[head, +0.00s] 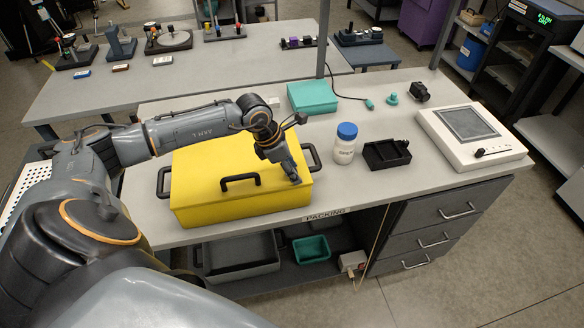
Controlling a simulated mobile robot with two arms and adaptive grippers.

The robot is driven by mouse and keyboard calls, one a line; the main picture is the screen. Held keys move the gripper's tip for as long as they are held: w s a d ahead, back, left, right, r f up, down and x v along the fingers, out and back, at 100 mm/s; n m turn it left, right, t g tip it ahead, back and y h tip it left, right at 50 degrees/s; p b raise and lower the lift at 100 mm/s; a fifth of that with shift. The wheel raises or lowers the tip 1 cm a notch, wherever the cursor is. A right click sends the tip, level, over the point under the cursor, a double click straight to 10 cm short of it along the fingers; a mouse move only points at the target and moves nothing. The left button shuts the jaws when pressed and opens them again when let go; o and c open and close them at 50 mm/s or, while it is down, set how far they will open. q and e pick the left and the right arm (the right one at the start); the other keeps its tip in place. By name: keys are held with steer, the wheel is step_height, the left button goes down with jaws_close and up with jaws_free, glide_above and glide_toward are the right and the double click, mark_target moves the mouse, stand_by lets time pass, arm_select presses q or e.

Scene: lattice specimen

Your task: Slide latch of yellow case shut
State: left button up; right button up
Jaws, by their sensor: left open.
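The yellow case (215,200) stands closed on the grey workbench, with a black handle (240,181) on its lid and black handles at both ends. My left arm reaches over the case from the left. My left gripper (295,181) is open, with its fingertips low at the case's right front part. I cannot tell whether the fingertips touch the case. The latch cannot be made out; the gripper may hide it. My right gripper is not in view.
Right of the case stand a white bottle with a blue cap (345,144), a black tray (387,154) and a white device with a screen (472,134). A teal box (313,97) lies behind. The bench's front edge (400,204) is close to the case.

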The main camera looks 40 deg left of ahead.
arm_select(q)
steer(key=v, duration=1.2)
steer(key=shift+w, duration=0.2)
steer(key=shift+d, duration=0.1)
